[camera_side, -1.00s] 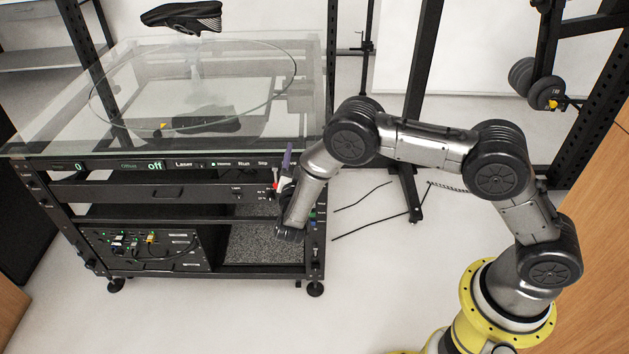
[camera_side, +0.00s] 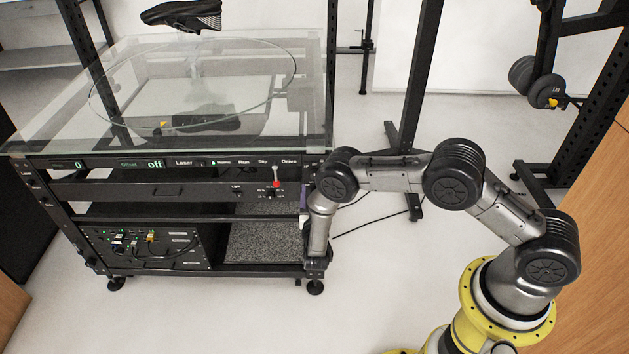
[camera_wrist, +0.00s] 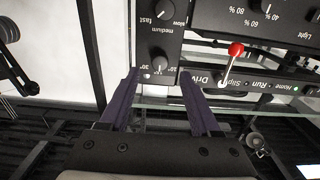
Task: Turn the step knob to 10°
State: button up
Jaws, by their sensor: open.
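In the wrist view, the step knob (camera_wrist: 159,63) is a small round dark knob on a black panel, with small degree marks beside it. I cannot clearly read which mark it points to. My gripper (camera_wrist: 161,75) has two purple fingers, spread apart, with the tips on either side of the knob. Whether the fingers touch it I cannot tell. In the side view, my wrist is at the right front post of the turntable cart (camera_side: 180,190), and the knob is hidden there.
A speed knob (camera_wrist: 163,12) marked slow, medium and fast shares the panel. A lever with a red ball (camera_wrist: 236,49) stands out close to the right finger; it also shows in the side view (camera_side: 276,184). A glass top (camera_side: 60,120) covers the cart.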

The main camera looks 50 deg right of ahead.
jog(key=shift+x, duration=2.55)
grip_shut()
